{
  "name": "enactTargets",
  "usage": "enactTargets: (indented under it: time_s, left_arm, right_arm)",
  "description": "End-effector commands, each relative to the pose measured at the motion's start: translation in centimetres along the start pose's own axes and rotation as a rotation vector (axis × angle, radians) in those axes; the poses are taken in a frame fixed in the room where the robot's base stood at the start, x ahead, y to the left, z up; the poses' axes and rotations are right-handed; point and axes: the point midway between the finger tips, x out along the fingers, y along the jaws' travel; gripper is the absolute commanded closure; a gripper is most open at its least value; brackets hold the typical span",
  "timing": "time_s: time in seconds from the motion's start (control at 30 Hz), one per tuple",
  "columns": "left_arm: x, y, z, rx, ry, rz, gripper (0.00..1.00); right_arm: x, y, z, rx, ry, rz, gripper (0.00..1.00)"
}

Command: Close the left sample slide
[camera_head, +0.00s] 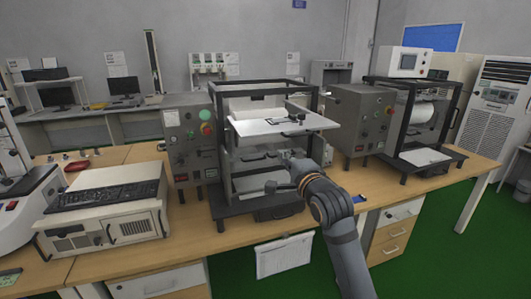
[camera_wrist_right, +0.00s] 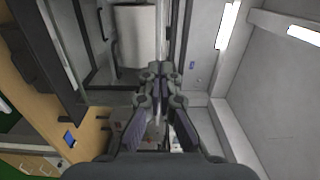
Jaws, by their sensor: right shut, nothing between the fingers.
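The left sample slide is a white flat tray (camera_head: 265,128) in the left test machine, at its upper level. It sticks out forward from the machine's black frame (camera_head: 214,150), with a small dark fixture (camera_head: 298,110) on top. My right gripper (camera_head: 272,187) is in front of the machine, below the tray and apart from it. It is shut and empty. In the right wrist view its fingertips (camera_wrist_right: 160,70) meet at the middle, with a white cylindrical part (camera_wrist_right: 134,35) beyond them. My left gripper is not in view.
A control box (camera_head: 190,130) with buttons stands left of the frame. A similar machine (camera_head: 425,120) stands to the right on the same wooden bench (camera_head: 120,235). A keyboard (camera_head: 105,197) lies on a white instrument at left. Paper (camera_head: 285,256) hangs from the bench's front.

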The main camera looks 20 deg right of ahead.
Motion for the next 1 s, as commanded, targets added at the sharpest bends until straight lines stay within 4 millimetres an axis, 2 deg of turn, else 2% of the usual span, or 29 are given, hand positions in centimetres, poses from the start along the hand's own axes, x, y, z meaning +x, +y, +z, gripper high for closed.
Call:
enactTargets:
  time_s: [0.13,0.27,0.57,0.7,0.83,1.0]
  left_arm:
    - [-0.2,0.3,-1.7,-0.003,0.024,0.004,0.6]
    - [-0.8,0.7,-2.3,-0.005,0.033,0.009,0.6]
    - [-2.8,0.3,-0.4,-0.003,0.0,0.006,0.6]
    - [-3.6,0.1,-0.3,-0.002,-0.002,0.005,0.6]
    - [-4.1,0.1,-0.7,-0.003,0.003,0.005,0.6]
    - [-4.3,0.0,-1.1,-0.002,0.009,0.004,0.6]
  right_arm:
    - [0.4,-0.1,0.0,0.002,0.0,0.001,1.0]
    - [2.1,-0.2,0.0,0.003,0.0,0.002,1.0]
    - [8.6,-0.2,0.0,0.001,0.0,0.004,1.0]
    - [11.3,-0.2,0.0,0.001,0.0,0.004,1.0]
    - [13.0,-0.1,0.0,-0.001,0.0,0.004,1.0]
    - [14.0,0.1,0.0,-0.001,0.0,0.003,1.0]
